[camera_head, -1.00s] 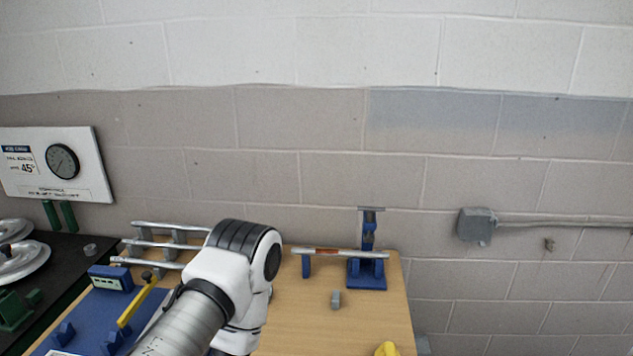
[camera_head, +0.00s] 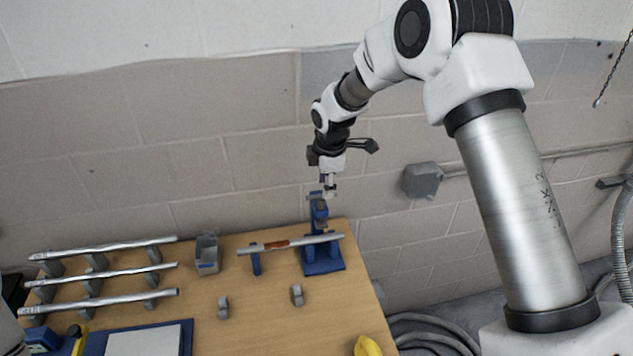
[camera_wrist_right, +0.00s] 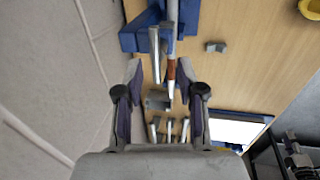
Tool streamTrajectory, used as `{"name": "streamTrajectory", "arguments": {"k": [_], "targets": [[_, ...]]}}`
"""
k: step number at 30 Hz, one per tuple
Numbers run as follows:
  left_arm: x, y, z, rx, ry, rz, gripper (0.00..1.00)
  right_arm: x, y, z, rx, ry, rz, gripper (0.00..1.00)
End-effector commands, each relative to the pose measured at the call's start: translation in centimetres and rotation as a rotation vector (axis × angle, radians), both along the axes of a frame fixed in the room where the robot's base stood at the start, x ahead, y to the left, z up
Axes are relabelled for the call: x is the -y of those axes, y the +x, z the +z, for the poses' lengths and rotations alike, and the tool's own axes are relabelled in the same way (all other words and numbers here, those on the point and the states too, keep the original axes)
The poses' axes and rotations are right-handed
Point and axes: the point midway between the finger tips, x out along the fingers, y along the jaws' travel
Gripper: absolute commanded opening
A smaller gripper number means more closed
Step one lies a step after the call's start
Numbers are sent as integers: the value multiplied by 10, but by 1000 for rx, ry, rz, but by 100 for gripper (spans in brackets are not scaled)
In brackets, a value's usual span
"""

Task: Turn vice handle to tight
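The blue vice (camera_head: 320,250) stands at the right end of the wooden table. It clasps a silver rod with a brown band (camera_head: 290,243), whose other end rests on a small blue stand (camera_head: 255,262). My right gripper (camera_head: 328,190) points down just above the top of the vice and partly hides the handle there. In the right wrist view, the gripper's fingers (camera_wrist_right: 160,68) are apart. A grey bar (camera_wrist_right: 154,42), which looks like the vice handle, shows between them; I cannot tell whether they touch it. My left gripper is not in view.
Silver rods on grey racks (camera_head: 105,270) lie on the left of the table (camera_head: 260,325). A grey box (camera_head: 207,254), two small grey parts and a yellow object (camera_head: 367,346) are also there. A grey wall box (camera_head: 421,180) is close to the right of my arm.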

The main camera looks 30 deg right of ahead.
Motion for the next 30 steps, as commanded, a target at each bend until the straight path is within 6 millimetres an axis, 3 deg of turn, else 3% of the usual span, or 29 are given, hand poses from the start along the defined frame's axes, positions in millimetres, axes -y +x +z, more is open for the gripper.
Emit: {"name": "streamTrajectory", "arguments": {"k": [6, 13, 14, 16, 17, 30], "targets": [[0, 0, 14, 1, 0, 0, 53, 1, 5, -27, 0, -1, 0, 38], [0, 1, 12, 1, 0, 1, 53, 1, 6, -31, 1, 0, 0, 38], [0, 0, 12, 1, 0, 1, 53, 1, 6, -31, 1, 0, 0, 31], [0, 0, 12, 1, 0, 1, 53, 1, 6, -31, 1, 0, -1, 6], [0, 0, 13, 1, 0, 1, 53, 1, 6, -31, 1, 0, -1, 0], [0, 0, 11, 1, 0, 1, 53, 0, 4, -33, -5, 1, -22, 0]]}}
